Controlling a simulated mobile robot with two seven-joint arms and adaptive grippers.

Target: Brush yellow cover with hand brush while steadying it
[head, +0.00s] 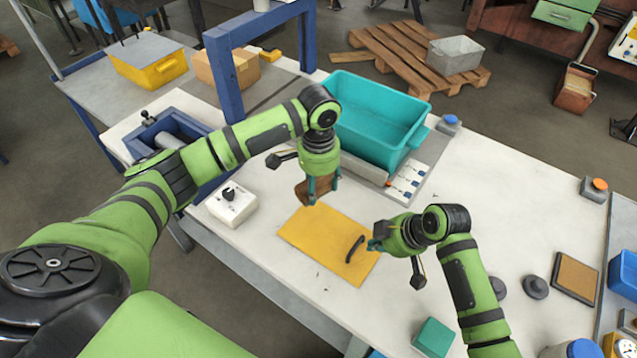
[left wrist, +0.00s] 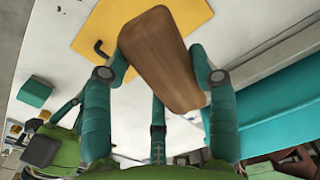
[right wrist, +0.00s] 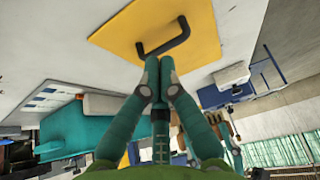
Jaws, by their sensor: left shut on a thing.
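The yellow cover (head: 312,237) lies flat on the white table, with a black handle (head: 355,249) near its right end. My left gripper (head: 322,188) is shut on the wooden hand brush (head: 303,194) and holds it above the cover's far left part. In the left wrist view the brush's wooden back (left wrist: 165,62) sits between the fingers; its bristles are hidden. My right gripper (head: 374,245) is just right of the handle. In the right wrist view its fingers (right wrist: 158,62) are together and empty, close to the handle (right wrist: 178,40) but not around it.
A teal bin (head: 378,118) stands behind the cover on the table. A white box with a black knob (head: 232,204) is to the left, and a teal block (head: 433,337) lies at the front edge. A blue frame (head: 222,75) rises at the back left. The table right of my right arm is partly clear.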

